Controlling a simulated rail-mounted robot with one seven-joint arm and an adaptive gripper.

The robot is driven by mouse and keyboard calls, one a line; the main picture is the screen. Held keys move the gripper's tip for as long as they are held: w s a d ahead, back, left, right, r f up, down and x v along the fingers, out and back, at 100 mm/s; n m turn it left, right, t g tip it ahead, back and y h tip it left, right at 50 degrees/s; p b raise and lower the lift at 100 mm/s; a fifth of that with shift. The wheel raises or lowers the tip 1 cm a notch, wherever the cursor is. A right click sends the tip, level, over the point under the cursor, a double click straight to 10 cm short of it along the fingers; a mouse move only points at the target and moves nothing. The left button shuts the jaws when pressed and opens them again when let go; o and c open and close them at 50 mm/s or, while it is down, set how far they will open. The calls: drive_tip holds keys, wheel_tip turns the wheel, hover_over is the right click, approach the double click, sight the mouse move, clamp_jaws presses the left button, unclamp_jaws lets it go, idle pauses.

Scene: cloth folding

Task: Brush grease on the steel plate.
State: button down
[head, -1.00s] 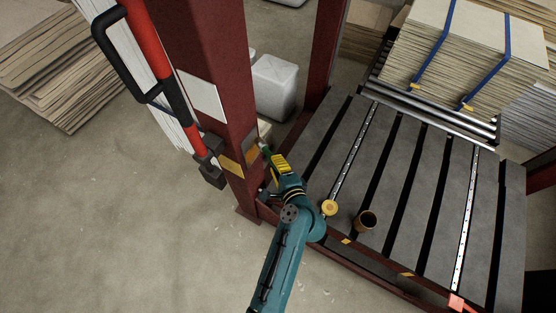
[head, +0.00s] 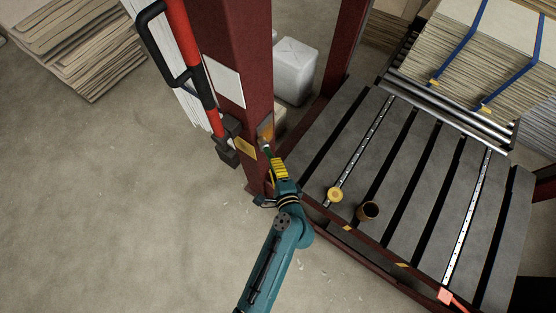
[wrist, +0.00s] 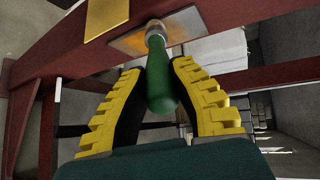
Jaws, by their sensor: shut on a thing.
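My gripper (head: 273,160) is shut on the green handle of a brush (wrist: 160,85), which points away from me between the two yellow-and-black fingers (wrist: 158,68). The steel plate (head: 266,129) is fixed on the face of the dark red column, and part of it looks brownish. It also shows in the wrist view (wrist: 190,24), right behind the brush's metal ferrule. The bristles are hidden, so I cannot tell whether they touch the plate. A dark brown pot (head: 368,211) with an open top stands on the slatted deck, and a round yellow lid-like piece (head: 334,195) lies left of it.
The dark red column (head: 232,40) carries a white panel (head: 225,82), a yellow label (head: 244,148) and a red-and-black handled tool (head: 190,75). The grey slatted deck (head: 410,180) is mostly bare. Strapped board stacks (head: 487,60) lie behind it.

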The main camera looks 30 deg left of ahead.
drive_tip(key=shift+r+p, duration=0.6)
drive_tip(key=shift+r, duration=0.25)
drive_tip(key=shift+w+f+b, duration=0.2)
drive_tip(key=shift+w+b, duration=0.2)
drive_tip(key=w+r+b, duration=0.2)
drive_tip(key=w, duration=0.5)
drive_tip(key=shift+s+p, duration=2.45)
drive_tip(key=shift+s, duration=1.4)
drive_tip(key=shift+f, duration=0.1)
drive_tip(key=d+b, duration=0.1)
drive_tip(key=d, duration=0.5)
drive_tip(key=shift+s, duration=0.15)
